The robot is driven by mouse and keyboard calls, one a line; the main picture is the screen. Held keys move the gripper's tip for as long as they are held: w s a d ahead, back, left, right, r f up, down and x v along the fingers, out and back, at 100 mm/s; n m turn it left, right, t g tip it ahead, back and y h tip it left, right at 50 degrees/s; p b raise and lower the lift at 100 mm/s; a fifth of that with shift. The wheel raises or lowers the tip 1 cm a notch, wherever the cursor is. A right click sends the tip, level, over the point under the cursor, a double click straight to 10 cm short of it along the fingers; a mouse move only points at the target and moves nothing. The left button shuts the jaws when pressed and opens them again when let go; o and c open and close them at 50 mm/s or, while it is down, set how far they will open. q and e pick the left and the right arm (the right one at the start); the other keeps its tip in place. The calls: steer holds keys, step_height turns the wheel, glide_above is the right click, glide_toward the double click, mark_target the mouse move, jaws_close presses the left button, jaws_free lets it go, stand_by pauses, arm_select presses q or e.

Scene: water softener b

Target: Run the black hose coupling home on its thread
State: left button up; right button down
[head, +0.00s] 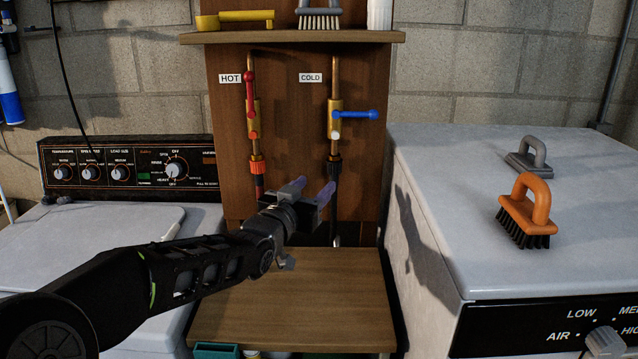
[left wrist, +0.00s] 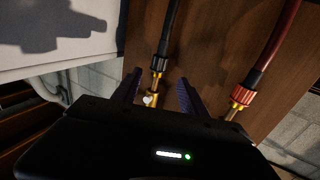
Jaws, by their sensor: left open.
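The black hose coupling (head: 335,160) sits under the brass valve (head: 335,118) of the pipe marked COLD, with a dark hose below it. In the left wrist view the black coupling (left wrist: 160,63) shows upside down, with brass thread visible beside it. My left gripper (head: 313,189) is open and empty, in front of and a little below the coupling. In the left wrist view its two fingers (left wrist: 160,78) stand apart, with the coupling lined up beyond the gap between their tips and not gripped. My right gripper is not in view.
A red coupling (head: 257,165) on the HOT pipe is close on the left. The blue lever (head: 357,114) sticks out right above the black coupling. A wooden shelf (head: 290,300) lies below. A dryer (head: 440,240) with brushes stands right, a washer (head: 110,245) left.

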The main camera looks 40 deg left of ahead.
mark_target(333, 170)
arm_select(q)
steer(key=shift+s, duration=0.1)
steer(key=p+x, duration=0.4)
steer(key=x, duration=0.6)
steer(key=shift+r, duration=0.1)
steer(key=shift+c, duration=0.4)
jaws_close()
steer(key=shift+d, duration=0.1)
